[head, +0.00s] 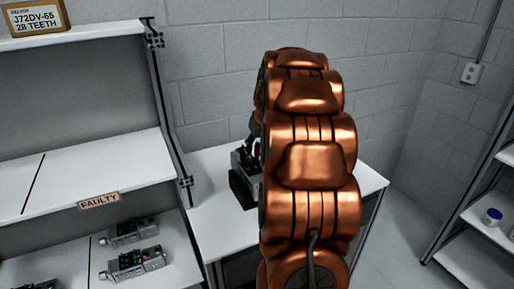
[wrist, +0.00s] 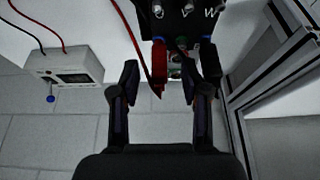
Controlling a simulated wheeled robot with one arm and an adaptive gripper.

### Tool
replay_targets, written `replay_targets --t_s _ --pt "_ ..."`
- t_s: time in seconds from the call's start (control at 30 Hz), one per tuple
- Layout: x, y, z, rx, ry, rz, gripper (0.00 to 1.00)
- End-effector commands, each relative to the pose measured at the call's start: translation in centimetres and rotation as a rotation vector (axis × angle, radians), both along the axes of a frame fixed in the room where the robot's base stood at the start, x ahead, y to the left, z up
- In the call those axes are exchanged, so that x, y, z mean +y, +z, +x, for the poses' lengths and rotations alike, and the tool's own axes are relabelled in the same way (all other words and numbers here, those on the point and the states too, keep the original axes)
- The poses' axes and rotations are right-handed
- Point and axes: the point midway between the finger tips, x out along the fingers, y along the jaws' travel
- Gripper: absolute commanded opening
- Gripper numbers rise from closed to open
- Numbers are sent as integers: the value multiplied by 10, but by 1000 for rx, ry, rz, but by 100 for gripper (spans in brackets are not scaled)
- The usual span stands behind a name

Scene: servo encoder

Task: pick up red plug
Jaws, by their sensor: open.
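The red plug (wrist: 159,60) shows in the wrist view, just below a black block with letters on it (wrist: 185,8). A red cable runs along its left side. My gripper (wrist: 160,78) is open, with one finger on each side of the plug and visible gaps between. I cannot tell how deep the plug sits between the fingers. A small green part shows to the right of the plug. In the head view my copper arm hides the plug and most of the gripper. A dark device (head: 245,175) stands on the white table (head: 215,225) beside the arm.
In the wrist view, a white box (wrist: 65,66) with a display, a blue knob and wires is at left. Shelving (head: 85,165) labelled FAULTY holds several grey devices (head: 135,262).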

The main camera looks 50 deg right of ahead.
Motion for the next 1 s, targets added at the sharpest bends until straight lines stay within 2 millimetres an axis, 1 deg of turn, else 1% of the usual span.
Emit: replay_targets --t_s 0.1,0.27,0.7,1.0 --pt "0 -5 2 1 -1 2 46" --pt "-1 -5 2 -1 -1 0 46" --pt "-1 -4 2 -2 0 -2 0" --pt "-1 -3 2 -3 0 -1 0"
